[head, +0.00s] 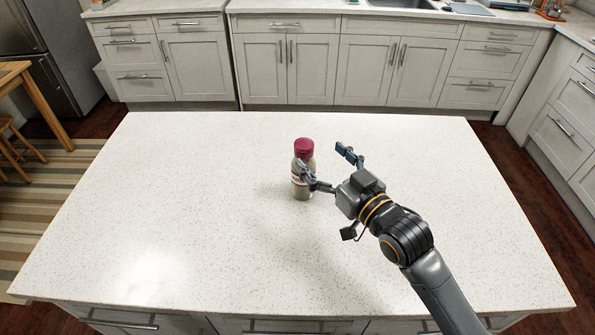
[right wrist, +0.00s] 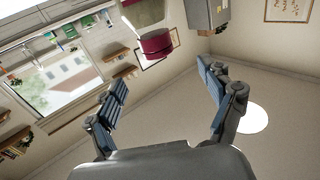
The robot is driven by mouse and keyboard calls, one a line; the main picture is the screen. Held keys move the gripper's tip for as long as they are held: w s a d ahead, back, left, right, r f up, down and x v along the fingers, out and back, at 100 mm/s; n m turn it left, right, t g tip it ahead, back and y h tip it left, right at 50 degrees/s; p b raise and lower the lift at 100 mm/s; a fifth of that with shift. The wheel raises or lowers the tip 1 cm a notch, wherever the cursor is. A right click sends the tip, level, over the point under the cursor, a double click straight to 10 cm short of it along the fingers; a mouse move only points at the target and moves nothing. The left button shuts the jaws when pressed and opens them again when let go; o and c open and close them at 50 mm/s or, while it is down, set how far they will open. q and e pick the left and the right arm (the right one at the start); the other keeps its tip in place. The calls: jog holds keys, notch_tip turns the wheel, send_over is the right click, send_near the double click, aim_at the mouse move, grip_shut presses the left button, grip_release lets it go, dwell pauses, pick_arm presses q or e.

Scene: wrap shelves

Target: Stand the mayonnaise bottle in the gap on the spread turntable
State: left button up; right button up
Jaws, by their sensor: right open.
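A bottle with a dark red cap (head: 304,147) and a pale greenish-grey body stands upright on the white speckled island counter (head: 190,200). I take it for the mayonnaise bottle, but its label is too small to read. My right gripper (head: 323,160) is open just right of the bottle. One finger overlaps the bottle's front in the head view; I cannot tell whether they touch. In the right wrist view, the bottle's red cap (right wrist: 156,46) shows beyond the two spread fingers, with nothing between them. The spread turntable and my left gripper are not in view.
The rest of the island top is bare. White cabinets (head: 390,70) line the back, with a sink (head: 403,4) above them. A wooden table (head: 45,90) and a striped rug (head: 45,190) are at the left. Dark wooden floor surrounds the island.

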aim_at(304, 161)
jog(key=f, duration=0.3)
jog(key=s+f, duration=0.1)
jog(key=f, duration=0.1)
jog(key=shift+d+f, duration=0.25)
jog(key=shift+d, duration=0.05)
jog(key=p+x, duration=0.1)
jog(key=x, duration=0.7)
jog(key=shift+f+p, duration=0.3)
jog(key=shift+f, duration=0.15)
jog(key=c, duration=1.4)
jog(key=shift+r, duration=0.1)
jog(key=shift+c, duration=1.1)
